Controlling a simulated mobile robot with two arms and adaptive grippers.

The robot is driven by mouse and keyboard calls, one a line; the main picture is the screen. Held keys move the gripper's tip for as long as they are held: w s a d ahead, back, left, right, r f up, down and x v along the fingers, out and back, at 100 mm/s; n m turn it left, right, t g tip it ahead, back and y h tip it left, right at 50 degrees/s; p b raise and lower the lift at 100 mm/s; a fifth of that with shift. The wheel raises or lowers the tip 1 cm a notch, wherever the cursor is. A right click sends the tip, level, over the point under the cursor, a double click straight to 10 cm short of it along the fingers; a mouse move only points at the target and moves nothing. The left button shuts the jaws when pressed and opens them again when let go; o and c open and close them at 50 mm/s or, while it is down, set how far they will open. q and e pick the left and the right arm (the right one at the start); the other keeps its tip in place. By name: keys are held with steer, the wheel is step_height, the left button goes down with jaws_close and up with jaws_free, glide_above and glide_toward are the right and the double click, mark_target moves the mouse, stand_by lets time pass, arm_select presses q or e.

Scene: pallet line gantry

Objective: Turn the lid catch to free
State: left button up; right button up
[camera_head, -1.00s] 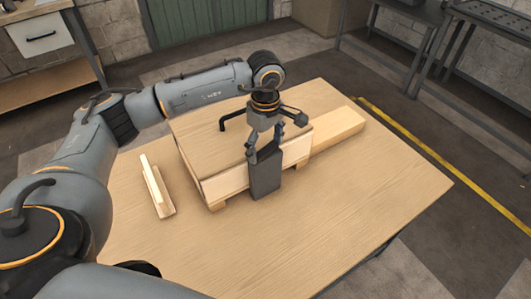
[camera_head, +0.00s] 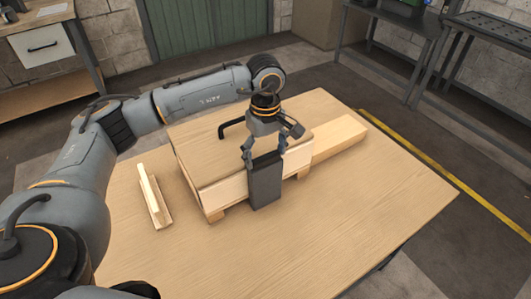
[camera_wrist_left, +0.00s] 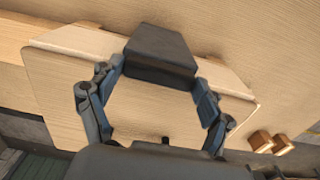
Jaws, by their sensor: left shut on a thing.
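A dark grey slab-like catch (camera_head: 266,181) stands upright against the front side of a pale wooden box (camera_head: 232,190) with a tan lid (camera_head: 200,150). My left gripper (camera_head: 265,157) has its fingers on either side of the catch's upper part and is shut on it. In the left wrist view the catch (camera_wrist_left: 160,52) sits between the fingertips, with the lid (camera_wrist_left: 75,95) behind them. A black bar handle (camera_head: 230,128) stands on the lid, partly hidden by my gripper. My right gripper is not in view.
A wooden beam (camera_head: 338,138) lies to the right of the box. A small wooden angle piece (camera_head: 154,198) lies to its left. The table (camera_head: 340,210) is clear in front and to the right. Dark metal benches (camera_head: 395,45) stand behind on the right.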

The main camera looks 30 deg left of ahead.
mark_target(266, 156)
arm_select(q)
steer(key=o, duration=1.1)
step_height(266, 156, up, 12)
